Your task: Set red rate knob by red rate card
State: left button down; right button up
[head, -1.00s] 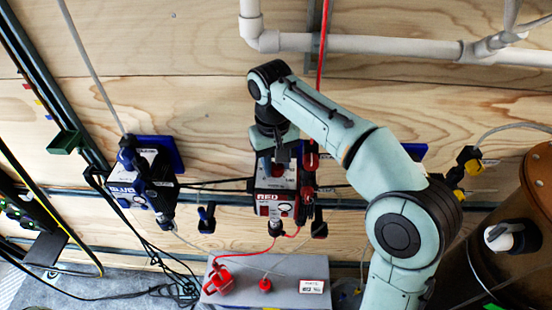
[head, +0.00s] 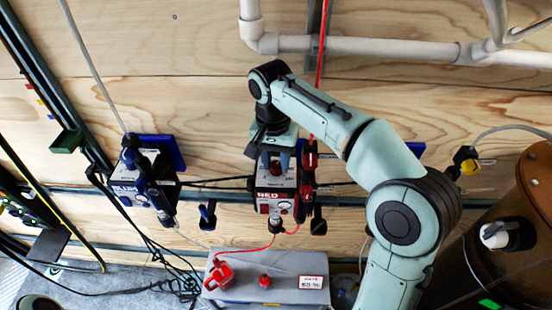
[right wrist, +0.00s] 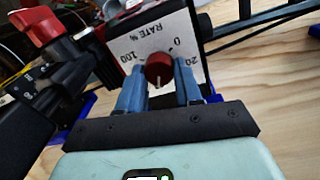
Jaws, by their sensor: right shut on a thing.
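The red unit (head: 271,206), labelled RED, is on the plywood wall in the middle of the head view. In the right wrist view its white dial face (right wrist: 150,40) reads RATE %, with 0, 20 and 100 visible. The red rate knob (right wrist: 158,70) is between the blue fingers of my right gripper (right wrist: 160,92), which is shut on it. A pale line on the knob points towards the bottom of that picture. The fingers hide other dial marks. A small white card (head: 313,282) lies on the grey box; I cannot read it. My left gripper is not in view.
A blue unit (head: 150,180) is on the wall to the left. A grey box (head: 235,291) below carries a red clamp-like part (head: 219,274) and a red cap (head: 265,281). A brown drum (head: 525,240) stands at the right. Thin cables and red tubing hang around the red unit.

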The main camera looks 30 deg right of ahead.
aim_at(274, 164)
dwell(0.4)
jog(key=o, duration=1)
jog(key=shift+o, duration=0.2)
jog(key=shift+r, duration=0.1)
notch_tip(274, 164, up, 13)
jog(key=shift+w+a+r+p, duration=0.15)
jog(key=shift+w+a+p, duration=0.05)
jog(key=shift+p, duration=0.1)
